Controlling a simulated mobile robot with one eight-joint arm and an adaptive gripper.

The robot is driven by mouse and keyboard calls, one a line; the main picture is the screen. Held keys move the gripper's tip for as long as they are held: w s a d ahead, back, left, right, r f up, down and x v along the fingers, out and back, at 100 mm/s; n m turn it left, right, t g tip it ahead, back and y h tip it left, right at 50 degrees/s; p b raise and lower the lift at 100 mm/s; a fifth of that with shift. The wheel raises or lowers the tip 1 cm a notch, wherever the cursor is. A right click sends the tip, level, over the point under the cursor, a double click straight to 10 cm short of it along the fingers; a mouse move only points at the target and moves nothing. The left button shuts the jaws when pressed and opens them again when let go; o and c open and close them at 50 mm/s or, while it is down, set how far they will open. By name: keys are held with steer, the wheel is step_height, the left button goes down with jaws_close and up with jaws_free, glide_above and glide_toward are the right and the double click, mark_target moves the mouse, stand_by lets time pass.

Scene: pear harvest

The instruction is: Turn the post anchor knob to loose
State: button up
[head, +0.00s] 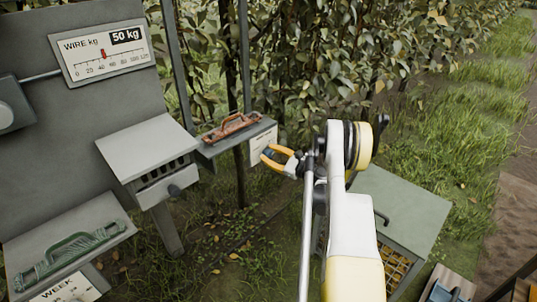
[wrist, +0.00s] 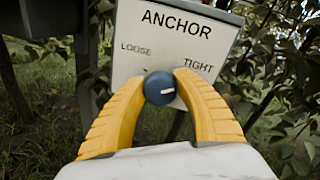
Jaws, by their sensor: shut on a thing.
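The anchor knob (wrist: 160,88) is a small round blue knob on a pale plate (wrist: 190,25) that reads ANCHOR, with LOOSE at left and TIGHT at right. Its white mark points to the right, on the TIGHT side. My gripper (wrist: 161,80) has its two yellow fingers closed on the knob from left and right. In the head view my gripper (head: 265,157) reaches the front of the plate (head: 263,147); the knob is hidden there.
A rusty orange tool (head: 231,127) lies on the shelf above the plate. To the left stand a grey box (head: 148,155), a sloped stand with a green tool (head: 70,250) and a WIRE kg gauge (head: 105,52). A green cabinet (head: 400,205) is at right.

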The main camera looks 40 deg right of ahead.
steer(key=n, duration=0.9)
steer(key=n+h, duration=0.1)
steer(key=n, duration=0.2)
steer(key=shift+g, duration=0.3)
steer(key=n+h, duration=0.1)
steer(key=n, duration=0.4)
steer(key=shift+f+n, duration=0.1)
steer(key=shift+n, duration=0.3)
steer(key=n, duration=0.6)
steer(key=shift+f, duration=0.1)
steer(key=o, duration=1.2)
